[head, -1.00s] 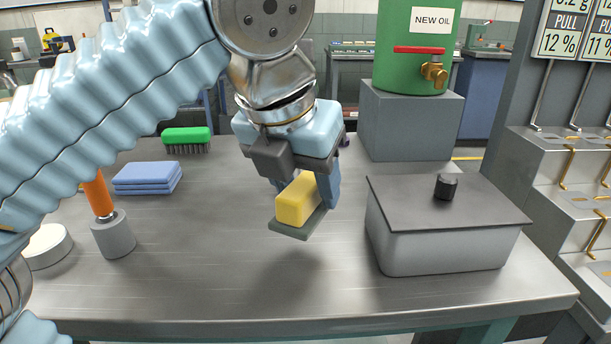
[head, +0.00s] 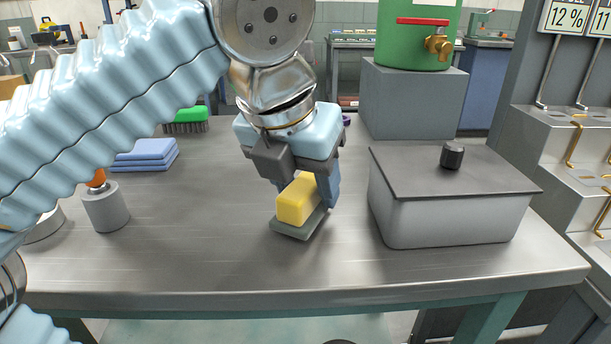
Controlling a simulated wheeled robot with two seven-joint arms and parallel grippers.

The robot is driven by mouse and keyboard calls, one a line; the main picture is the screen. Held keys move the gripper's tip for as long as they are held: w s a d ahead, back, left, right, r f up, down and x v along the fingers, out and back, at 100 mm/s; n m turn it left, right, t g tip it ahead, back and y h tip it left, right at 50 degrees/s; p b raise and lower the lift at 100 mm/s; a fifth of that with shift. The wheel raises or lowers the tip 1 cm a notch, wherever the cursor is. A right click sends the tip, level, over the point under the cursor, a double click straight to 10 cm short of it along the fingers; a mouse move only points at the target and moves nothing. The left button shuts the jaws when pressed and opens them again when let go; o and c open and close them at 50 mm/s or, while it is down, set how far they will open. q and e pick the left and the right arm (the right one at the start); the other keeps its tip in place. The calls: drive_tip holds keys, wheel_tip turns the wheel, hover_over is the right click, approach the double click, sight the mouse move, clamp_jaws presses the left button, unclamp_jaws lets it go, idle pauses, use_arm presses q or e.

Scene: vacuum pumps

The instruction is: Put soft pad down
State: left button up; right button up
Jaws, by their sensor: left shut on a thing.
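The soft pad is a yellow block (head: 296,201) with a grey-green layer (head: 294,229) under it. My left gripper (head: 308,190) points down and is shut on the yellow block. The pad is low over the metal bench, left of the grey lidded bin. I cannot tell for sure whether its underside touches the bench top. My right gripper is not in the head view.
The metal bench (head: 200,245) has free room around the pad. A grey lidded bin (head: 440,215) stands to the right. Folded blue cloths (head: 145,154), a green brush (head: 187,122) and a grey cylinder (head: 106,206) are to the left. A green drum (head: 410,45) stands behind.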

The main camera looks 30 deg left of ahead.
use_arm(q)
drive_tip(key=shift+f, duration=0.45)
idle(0.4)
drive_tip(key=o, duration=1.1)
drive_tip(key=p+v, duration=0.4)
drive_tip(key=v, duration=1)
drive_tip(key=shift+w+p, duration=0.1)
drive_tip(key=shift+p, duration=0.25)
clamp_jaws()
idle(0.4)
